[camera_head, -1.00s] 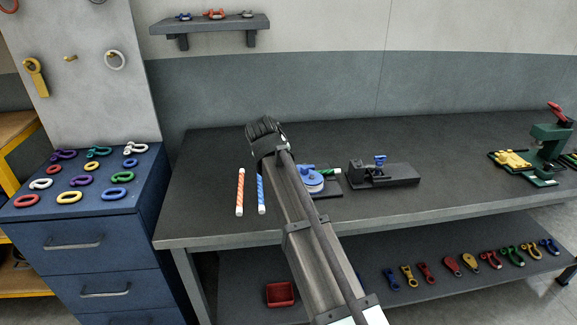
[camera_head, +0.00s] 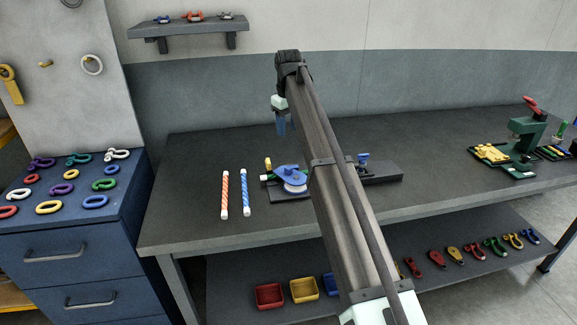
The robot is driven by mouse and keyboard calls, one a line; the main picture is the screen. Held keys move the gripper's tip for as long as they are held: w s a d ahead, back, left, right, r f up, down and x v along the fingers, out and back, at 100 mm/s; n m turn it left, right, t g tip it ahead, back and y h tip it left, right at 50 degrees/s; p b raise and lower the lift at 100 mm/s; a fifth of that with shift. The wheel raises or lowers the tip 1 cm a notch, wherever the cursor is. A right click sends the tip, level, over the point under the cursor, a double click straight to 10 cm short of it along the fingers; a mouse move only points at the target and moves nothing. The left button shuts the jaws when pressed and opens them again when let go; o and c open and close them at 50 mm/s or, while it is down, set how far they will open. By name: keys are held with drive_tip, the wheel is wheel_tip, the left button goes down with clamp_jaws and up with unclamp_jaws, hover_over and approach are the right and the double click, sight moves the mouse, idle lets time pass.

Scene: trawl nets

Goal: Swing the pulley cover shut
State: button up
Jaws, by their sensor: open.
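The pulley (camera_head: 291,177) lies on a dark base plate on the workbench, left of my forearm. It shows a blue upper plate, which looks like its cover, and a white disc partly uncovered at the front. I cannot tell exactly how far the cover is swung. A yellow piece and a white-and-green piece stand at the left of the base. My gripper (camera_head: 281,125) is open and empty, above and behind the pulley, pointing down with bluish fingers. My arm hides the right part of the pulley's base.
An orange-striped rope (camera_head: 224,194) and a blue-striped rope (camera_head: 245,192) lie left of the pulley. A dark fixture (camera_head: 385,173) stands to the right, partly behind my arm. A green press (camera_head: 525,140) is at far right. The bench (camera_head: 180,165) is clear at left.

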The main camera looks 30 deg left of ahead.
sight(288, 167)
drive_tip(key=shift+n+g+h, duration=0.3)
drive_tip(key=shift+n+g, duration=0.1)
drive_tip(key=shift+n, duration=0.3)
drive_tip(key=f, duration=0.4)
drive_tip(key=s+f, duration=0.1)
drive_tip(key=f, duration=0.4)
drive_tip(key=d+f, duration=0.1)
drive_tip(key=f, duration=0.4)
drive_tip(key=shift+s+d, duration=0.1)
drive_tip(key=shift+s, duration=0.25)
drive_tip(key=shift+c, duration=0.4)
clamp_jaws()
